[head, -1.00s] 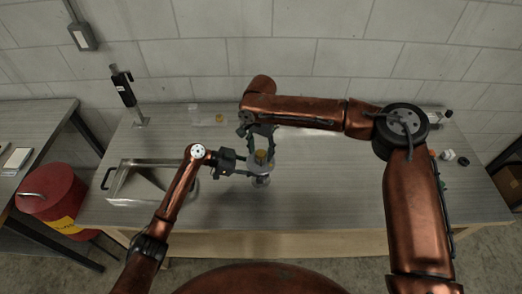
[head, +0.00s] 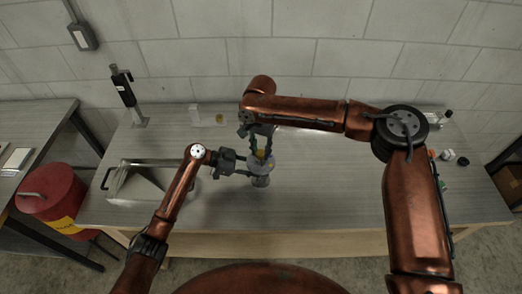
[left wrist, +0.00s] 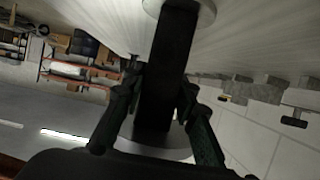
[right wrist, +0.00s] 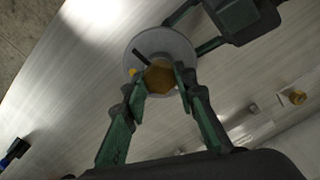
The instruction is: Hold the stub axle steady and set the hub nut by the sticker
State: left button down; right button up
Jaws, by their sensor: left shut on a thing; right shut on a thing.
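The stub axle (head: 260,181) stands upright on the bench with a round grey flange near its top. The brass hub nut (head: 262,154) sits on top. My left gripper (head: 244,168) is shut on the axle from the left; in the left wrist view its fingers flank the dark shaft (left wrist: 163,75). My right gripper (head: 260,157) reaches down from above, shut on the nut. In the right wrist view its green fingertips flank the brass nut (right wrist: 160,77), partly hiding it. A yellow dot, perhaps the sticker (right wrist: 132,72), shows on the flange (right wrist: 178,45) beside a dark bar (right wrist: 141,57).
A metal tray (head: 118,193) lies left on the bench. A small white block (head: 195,114) and a brass piece (head: 219,119) sit at the back. Small parts (head: 447,155) lie at right. A red bin (head: 52,195) stands left.

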jog(key=n, duration=0.5)
jog(key=shift+n, duration=0.3)
jog(key=n, duration=0.6)
jog(key=shift+c, duration=0.2)
jog(key=n, duration=0.6)
jog(key=shift+d+n, duration=0.1)
jog(key=shift+n, duration=0.2)
jog(key=shift+o, duration=0.2)
jog(key=n, duration=0.4)
jog(key=shift+w+d+n, duration=0.1)
jog(key=shift+n, duration=0.3)
jog(key=o, duration=0.9)
jog(key=shift+o, duration=1.1)
